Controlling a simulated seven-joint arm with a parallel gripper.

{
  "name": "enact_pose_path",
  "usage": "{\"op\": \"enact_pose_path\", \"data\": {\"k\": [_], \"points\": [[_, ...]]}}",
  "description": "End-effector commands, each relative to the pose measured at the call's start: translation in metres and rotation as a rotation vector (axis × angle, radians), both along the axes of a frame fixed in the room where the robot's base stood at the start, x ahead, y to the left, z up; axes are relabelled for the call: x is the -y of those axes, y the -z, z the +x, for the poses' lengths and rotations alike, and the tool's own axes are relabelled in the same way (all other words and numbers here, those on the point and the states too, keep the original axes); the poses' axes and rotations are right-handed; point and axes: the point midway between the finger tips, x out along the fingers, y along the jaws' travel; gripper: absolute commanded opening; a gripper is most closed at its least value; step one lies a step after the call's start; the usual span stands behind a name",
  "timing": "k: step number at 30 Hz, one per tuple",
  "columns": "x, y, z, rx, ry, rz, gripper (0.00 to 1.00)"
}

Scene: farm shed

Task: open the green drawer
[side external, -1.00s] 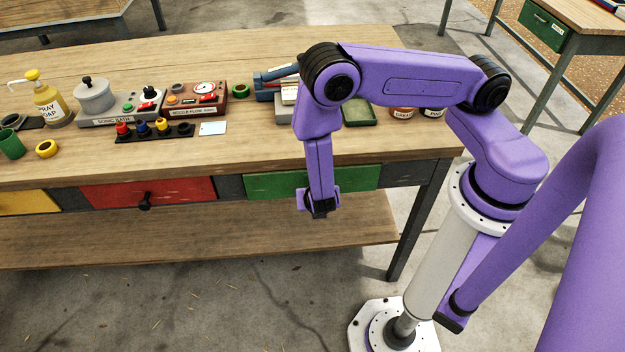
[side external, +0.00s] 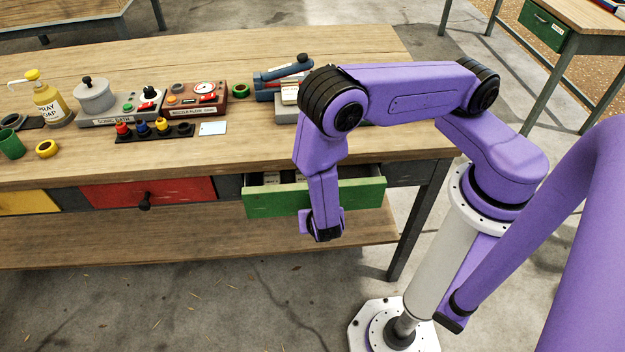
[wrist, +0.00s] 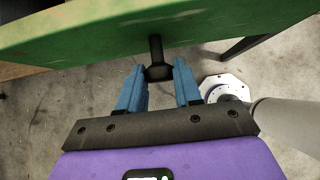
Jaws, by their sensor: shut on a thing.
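The green drawer (side external: 275,202) is pulled partly out of the wooden workbench, and several small pale boxes (side external: 271,178) show inside it. In the wrist view its green front (wrist: 75,38) crosses the top, with a black knob (wrist: 157,60) sticking out. My gripper (wrist: 160,78) has its blue fingers on either side of the knob's end and is shut on it. In the side view my gripper (side external: 322,230) is in front of the drawer, and my arm hides the knob and part of the front.
A red drawer (side external: 180,190) with a black knob and a yellow drawer (side external: 28,201) are shut to the left. Bottles and devices stand on the bench top (side external: 230,150). A lower shelf (side external: 170,243) runs beneath. The floor in front is clear.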

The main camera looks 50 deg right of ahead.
Motion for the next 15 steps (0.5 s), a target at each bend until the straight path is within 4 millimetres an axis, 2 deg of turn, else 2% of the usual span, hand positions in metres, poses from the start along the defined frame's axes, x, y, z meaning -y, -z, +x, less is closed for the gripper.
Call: {"op": "enact_pose_path", "data": {"k": [15], "points": [[-0.023, 0.000, -0.022, 0.001, -0.004, 0.001, 0.14]]}}
